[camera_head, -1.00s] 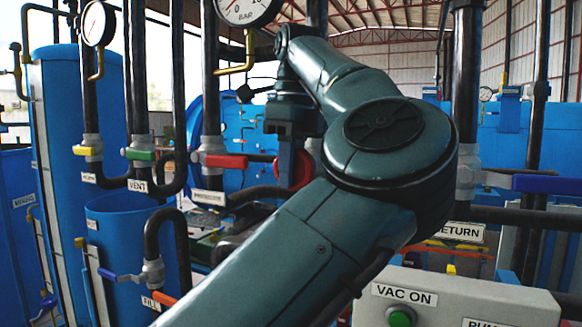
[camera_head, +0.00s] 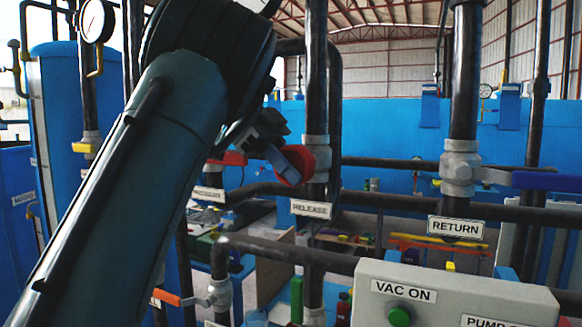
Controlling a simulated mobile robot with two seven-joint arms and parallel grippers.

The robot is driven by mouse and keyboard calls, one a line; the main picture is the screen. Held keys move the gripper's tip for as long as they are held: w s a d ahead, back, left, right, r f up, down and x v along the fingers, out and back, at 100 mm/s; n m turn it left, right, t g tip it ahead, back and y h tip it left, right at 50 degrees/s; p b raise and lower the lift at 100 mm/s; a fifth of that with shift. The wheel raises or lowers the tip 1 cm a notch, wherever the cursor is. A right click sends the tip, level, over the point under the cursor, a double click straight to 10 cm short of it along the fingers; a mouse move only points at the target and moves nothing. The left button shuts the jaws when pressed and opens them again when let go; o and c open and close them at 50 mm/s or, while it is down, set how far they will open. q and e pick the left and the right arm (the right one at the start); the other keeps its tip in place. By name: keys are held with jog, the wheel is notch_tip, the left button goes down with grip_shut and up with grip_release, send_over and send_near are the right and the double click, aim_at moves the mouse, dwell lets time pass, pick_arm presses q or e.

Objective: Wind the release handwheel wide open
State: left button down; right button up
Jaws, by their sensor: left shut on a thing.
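The red release handwheel (camera_head: 308,160) sits on a dark vertical pipe, above the white RELEASE label (camera_head: 311,209). My left arm comes in from the lower left and bends near the top of the view. My left gripper (camera_head: 287,163) is at the handwheel and shut on it, with a blue-grey finger lying across its face. The gripper and finger hide part of the wheel, so how far it is turned cannot be told. My right gripper is not in view.
A grey control box (camera_head: 455,295) with a green VAC ON button stands at the lower right. The RETURN pipe (camera_head: 465,120) with a blue lever (camera_head: 547,182) is at right. A red valve lever (camera_head: 228,158) and a gauge (camera_head: 97,20) are at left.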

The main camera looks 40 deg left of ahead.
pick_arm(q)
jog(key=shift+f+h, duration=0.1)
jog(key=shift+h, duration=0.4)
jog(key=shift+f+h, duration=0.1)
jog(key=shift+h, duration=0.2)
jog(key=c, duration=1.2)
grip_release()
jog(key=shift+c, duration=0.2)
jog(key=v, duration=0.7)
jog(key=shift+s+a, duration=0.15)
jog(key=shift+a, duration=0.05)
